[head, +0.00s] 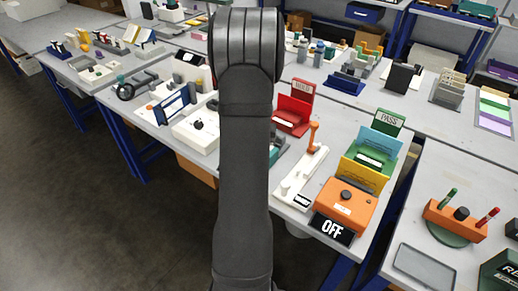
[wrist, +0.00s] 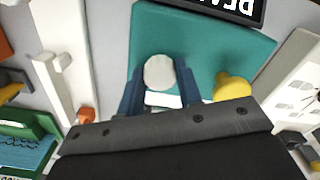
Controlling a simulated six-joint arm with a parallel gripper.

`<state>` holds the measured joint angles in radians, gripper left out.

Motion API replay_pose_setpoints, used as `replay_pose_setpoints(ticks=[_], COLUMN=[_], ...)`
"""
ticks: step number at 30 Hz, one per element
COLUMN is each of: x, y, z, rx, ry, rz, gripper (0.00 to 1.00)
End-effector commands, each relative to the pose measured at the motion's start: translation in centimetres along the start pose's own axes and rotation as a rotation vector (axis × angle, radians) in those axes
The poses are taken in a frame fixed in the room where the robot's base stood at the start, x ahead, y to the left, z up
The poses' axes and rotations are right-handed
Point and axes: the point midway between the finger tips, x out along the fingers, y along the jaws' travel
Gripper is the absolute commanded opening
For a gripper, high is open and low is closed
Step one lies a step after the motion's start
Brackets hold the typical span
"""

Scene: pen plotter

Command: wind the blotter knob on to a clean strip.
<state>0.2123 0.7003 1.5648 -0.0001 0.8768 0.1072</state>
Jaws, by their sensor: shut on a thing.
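In the wrist view, my gripper (wrist: 159,86) has one blue finger on each side of a pale round knob (wrist: 158,71), and it is shut on this knob. The knob stands on a teal plotter base (wrist: 205,38) and appears to be the blotter knob. A small white patch (wrist: 163,100) shows between the fingers below the knob; I cannot tell whether it is a strip or a label. In the head view my arm hides the gripper and the knob. Only a bit of the teal base (head: 275,152) shows to the right of the arm.
A yellow knob (wrist: 233,86) stands close to the right finger. A dark sign (wrist: 240,8) is at the base's top edge. A white device with an orange lever (head: 314,135) and an orange box with an OFF sign (head: 332,229) stand to the right on the table.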

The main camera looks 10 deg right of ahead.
Motion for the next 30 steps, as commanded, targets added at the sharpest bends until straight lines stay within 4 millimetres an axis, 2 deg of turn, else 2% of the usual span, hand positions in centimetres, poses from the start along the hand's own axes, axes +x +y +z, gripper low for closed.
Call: replay_pose_setpoints(ticks=[12, 30], x=[-0.09, -0.10], y=[-0.02, -0.02], z=[-0.06, -0.08], rx=[0.207, 0.243], ry=[0.002, 0.002], rz=[0.000, -0.001], gripper=[0.09, 0.09])
